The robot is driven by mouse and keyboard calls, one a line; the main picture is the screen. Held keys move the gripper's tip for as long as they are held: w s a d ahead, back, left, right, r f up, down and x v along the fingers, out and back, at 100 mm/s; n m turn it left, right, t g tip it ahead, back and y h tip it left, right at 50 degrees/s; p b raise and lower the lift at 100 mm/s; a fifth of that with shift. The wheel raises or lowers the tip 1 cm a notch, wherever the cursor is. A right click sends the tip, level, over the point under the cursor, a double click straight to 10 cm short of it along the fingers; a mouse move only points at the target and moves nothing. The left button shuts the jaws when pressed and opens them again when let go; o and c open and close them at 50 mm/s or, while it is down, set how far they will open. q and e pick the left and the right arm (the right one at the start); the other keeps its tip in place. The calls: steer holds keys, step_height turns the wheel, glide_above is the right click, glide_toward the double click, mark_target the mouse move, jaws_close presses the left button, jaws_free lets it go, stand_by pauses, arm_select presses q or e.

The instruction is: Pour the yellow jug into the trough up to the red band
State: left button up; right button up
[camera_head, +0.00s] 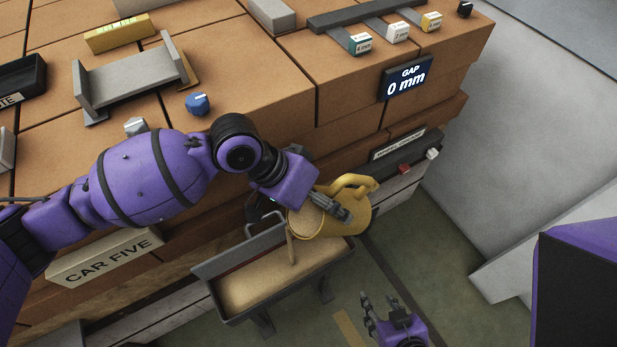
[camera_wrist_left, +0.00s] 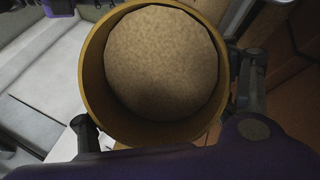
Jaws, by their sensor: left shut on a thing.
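My left gripper (camera_head: 335,207) is shut on the yellow jug (camera_head: 357,214) and holds it tilted above the right end of the grey trough (camera_head: 214,272). A thin tan stream (camera_head: 291,249) runs from the jug's mouth to the trough. Tan material (camera_head: 265,287) covers the trough's floor. A dark red strip (camera_head: 236,261) shows along its back wall, just above the material. In the left wrist view the yellow jug (camera_wrist_left: 95,85) holds tan grainy material (camera_wrist_left: 160,62), between the fingers of my left gripper. My right gripper (camera_head: 384,307) is open and empty, low at the right of the trough.
The stacked brown brick blocks (camera_head: 235,60) stand behind the trough. They carry a blue knob (camera_head: 197,104), a grey bracket (camera_head: 130,80) and a "GAP 0 mm" sign (camera_head: 405,78). A "CAR FIVE" sign (camera_head: 105,257) is at the left. The green floor (camera_head: 455,265) right of the trough is clear.

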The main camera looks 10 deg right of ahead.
arm_select(q)
steer(key=shift+f+h+b, duration=0.1)
steer(key=shift+h+b, duration=0.3)
steer(key=shift+b, duration=0.25)
arm_select(e)
steer(key=shift+s+f, duration=0.3)
steer(key=shift+f, duration=0.45)
arm_select(q)
steer(key=shift+a+f+h+b, duration=0.15)
steer(key=shift+f+h+b, duration=0.65)
steer(key=shift+f+b, duration=0.1)
arm_select(e)
steer(key=shift+s+f, duration=0.2)
steer(key=shift+f, duration=0.35)
steer(key=shift+s+f, duration=0.15)
steer(key=shift+f, duration=0.35)
arm_select(q)
steer(key=shift+a+f+h+b, duration=0.1)
steer(key=shift+f+h+b, duration=0.1)
steer(key=shift+h+b, duration=0.2)
arm_select(e)
steer(key=shift+s+f, duration=0.2)
steer(key=shift+f, duration=0.25)
